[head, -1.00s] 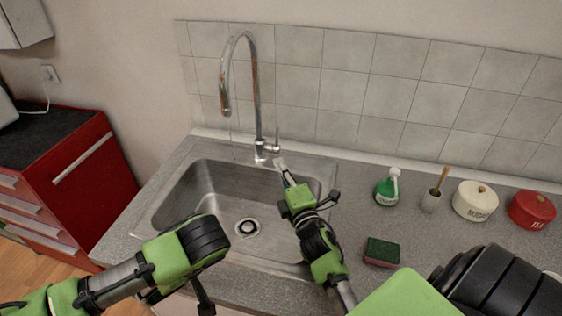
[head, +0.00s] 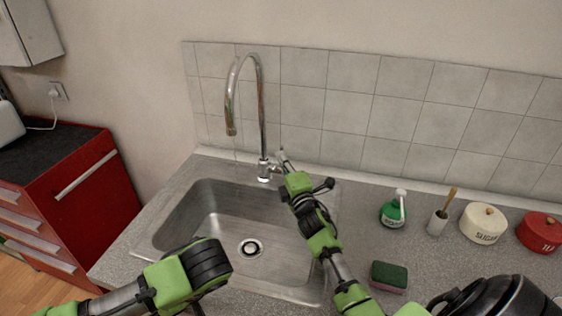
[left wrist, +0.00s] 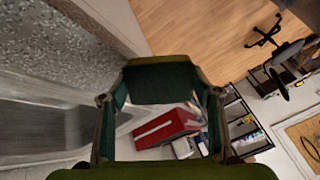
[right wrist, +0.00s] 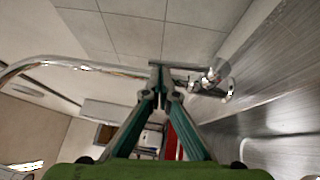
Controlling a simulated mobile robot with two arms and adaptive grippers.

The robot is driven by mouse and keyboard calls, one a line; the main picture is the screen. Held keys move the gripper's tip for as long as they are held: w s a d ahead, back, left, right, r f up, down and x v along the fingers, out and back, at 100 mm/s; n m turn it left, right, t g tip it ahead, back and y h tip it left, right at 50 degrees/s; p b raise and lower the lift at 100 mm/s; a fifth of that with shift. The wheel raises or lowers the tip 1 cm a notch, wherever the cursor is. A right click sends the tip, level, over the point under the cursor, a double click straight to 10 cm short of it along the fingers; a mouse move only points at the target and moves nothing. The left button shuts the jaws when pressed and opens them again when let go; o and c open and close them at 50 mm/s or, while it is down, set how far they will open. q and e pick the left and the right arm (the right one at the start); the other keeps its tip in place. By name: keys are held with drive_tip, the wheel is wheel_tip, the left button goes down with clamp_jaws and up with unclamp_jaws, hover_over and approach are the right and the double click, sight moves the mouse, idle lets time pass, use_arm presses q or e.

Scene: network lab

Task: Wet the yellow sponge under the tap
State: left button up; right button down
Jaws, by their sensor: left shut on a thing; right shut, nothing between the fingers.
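The chrome tap (head: 262,115) stands behind the sink (head: 185,215), its spout arching over the basin. My right gripper (head: 282,157) is shut and empty, its tips at the tap's small side lever. In the right wrist view the tips (right wrist: 160,85) appear close against the lever (right wrist: 186,67); I cannot tell if they touch. My left gripper (left wrist: 160,100) is shut on the yellow sponge (left wrist: 160,82), which shows mostly a dark green face with a yellowish edge. The head view shows my left wrist over the sink's front left, but not the held sponge. I cannot make out running water.
A green-and-red sponge (head: 389,276) lies on the counter right of the sink. Farther right stand a green soap bottle (head: 393,211), a brush in a cup (head: 438,222), a cream pot (head: 482,223) and a red pot (head: 541,232). A red cabinet (head: 90,190) is at left.

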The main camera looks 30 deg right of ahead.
use_arm(q)
wheel_tip(320, 180, up, 3)
drive_tip(key=p, duration=0.3)
drive_tip(key=shift+f+b, duration=0.35)
drive_tip(key=shift+s, duration=0.1)
use_arm(e)
drive_tip(key=shift+w+d+r+m+g, duration=0.2)
drive_tip(key=shift+w+d+r, duration=0.1)
drive_tip(key=shift+d, duration=0.15)
drive_tip(key=shift+w+d+r+m+g, duration=0.15)
drive_tip(key=shift+w+d+g, duration=0.1)
drive_tip(key=shift+d, duration=0.2)
use_arm(q)
drive_tip(key=shift+a, duration=0.1)
use_arm(e)
drive_tip(key=shift+a+f, duration=0.1)
drive_tip(key=shift+f, duration=0.05)
